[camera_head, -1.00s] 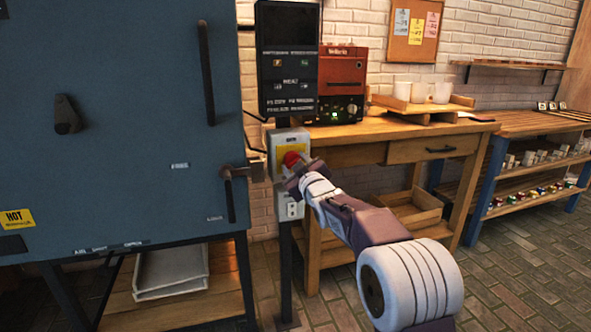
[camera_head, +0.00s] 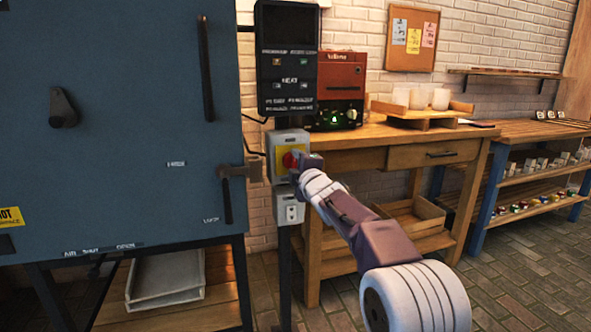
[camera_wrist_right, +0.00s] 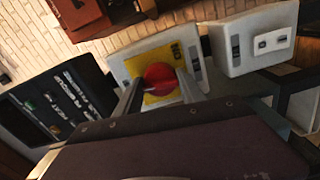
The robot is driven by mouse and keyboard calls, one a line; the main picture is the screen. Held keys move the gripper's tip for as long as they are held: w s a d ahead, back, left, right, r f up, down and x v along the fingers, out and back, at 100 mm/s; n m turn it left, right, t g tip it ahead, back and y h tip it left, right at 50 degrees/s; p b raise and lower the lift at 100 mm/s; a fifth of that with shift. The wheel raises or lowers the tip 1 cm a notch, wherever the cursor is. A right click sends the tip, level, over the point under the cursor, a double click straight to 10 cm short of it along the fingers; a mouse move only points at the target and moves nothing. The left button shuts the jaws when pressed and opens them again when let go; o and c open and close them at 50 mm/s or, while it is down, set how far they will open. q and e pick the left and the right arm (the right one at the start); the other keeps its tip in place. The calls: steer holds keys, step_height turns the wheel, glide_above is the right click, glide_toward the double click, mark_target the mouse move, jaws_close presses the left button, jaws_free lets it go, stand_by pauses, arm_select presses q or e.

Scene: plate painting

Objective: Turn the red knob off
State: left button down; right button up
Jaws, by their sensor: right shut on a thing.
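The red knob (camera_head: 289,160) sits on a yellow plate on a grey switch box (camera_head: 290,138) mounted on a dark post. In the right wrist view the red knob (camera_wrist_right: 160,79) lies between the two fingers of my right gripper (camera_wrist_right: 158,88). My right gripper (camera_head: 297,165) is shut on the knob, and its fingers partly cover the knob's right side in the head view. My left gripper is not in view.
A big blue kiln (camera_head: 120,130) with dark handles fills the left. A dark control panel (camera_head: 287,60) hangs above the switch box, and an outlet box (camera_head: 289,212) sits below it. A wooden table (camera_head: 400,133) with a red device (camera_head: 341,85) stands behind on the right.

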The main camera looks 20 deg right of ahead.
steer(key=shift+f+n, duration=0.1)
steer(key=shift+n, duration=0.5)
steer(key=o, duration=1.3)
steer(key=shift+o, duration=0.2)
steer(key=shift+s+b, duration=0.3)
steer(key=shift+b, duration=0.05)
steer(key=s, duration=0.8)
steer(key=shift+s+d+b, duration=0.15)
steer(key=shift+s+b, duration=0.1)
steer(key=shift+b, duration=0.1)
